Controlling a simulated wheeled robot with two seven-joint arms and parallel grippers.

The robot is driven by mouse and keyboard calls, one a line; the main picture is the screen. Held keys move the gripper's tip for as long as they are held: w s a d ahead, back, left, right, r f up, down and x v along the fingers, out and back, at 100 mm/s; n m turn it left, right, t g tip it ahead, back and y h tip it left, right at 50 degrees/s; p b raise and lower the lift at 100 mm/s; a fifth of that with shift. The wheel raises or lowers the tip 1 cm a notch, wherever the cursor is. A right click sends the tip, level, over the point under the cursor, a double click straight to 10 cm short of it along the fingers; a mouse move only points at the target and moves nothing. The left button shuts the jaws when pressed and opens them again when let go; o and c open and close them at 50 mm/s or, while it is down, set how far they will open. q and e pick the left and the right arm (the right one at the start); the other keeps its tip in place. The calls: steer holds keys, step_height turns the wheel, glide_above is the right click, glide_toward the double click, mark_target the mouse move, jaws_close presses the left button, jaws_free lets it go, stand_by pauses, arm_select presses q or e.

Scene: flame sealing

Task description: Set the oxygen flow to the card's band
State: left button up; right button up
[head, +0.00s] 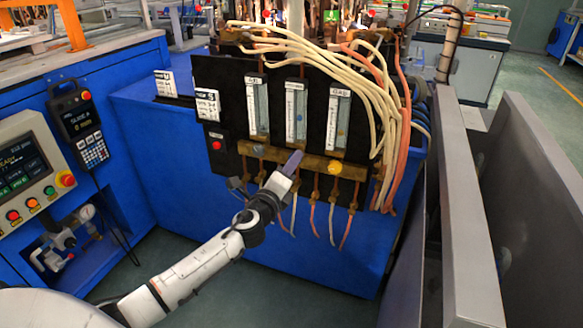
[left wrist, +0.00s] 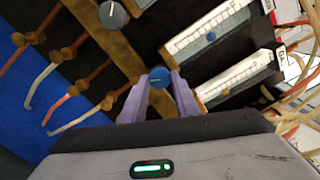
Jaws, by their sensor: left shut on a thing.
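The black flow panel carries three upright tubes in the head view: a left one (head: 257,105), a middle one (head: 296,110) and a right one (head: 338,120). My left gripper (head: 293,160) is at the brass bar (head: 325,164) below the middle tube. In the left wrist view its two purple-grey fingers (left wrist: 159,88) are shut on a blue knob (left wrist: 159,76) with a white mark. White cards (head: 207,104) stand left of the tubes; their text is unreadable.
A yellow knob (head: 335,167) sits right of my left gripper, and a grey knob (left wrist: 113,14) shows in the left wrist view. Pale and orange hoses (head: 372,95) hang over the panel's right side. A control box (head: 30,165) stands at left.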

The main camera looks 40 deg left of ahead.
arm_select(q)
steer(key=shift+n, duration=0.4)
steer(key=o, duration=1.1)
steer(key=shift+c, duration=0.2)
steer(key=v, duration=1)
steer(key=shift+s+d, duration=0.1)
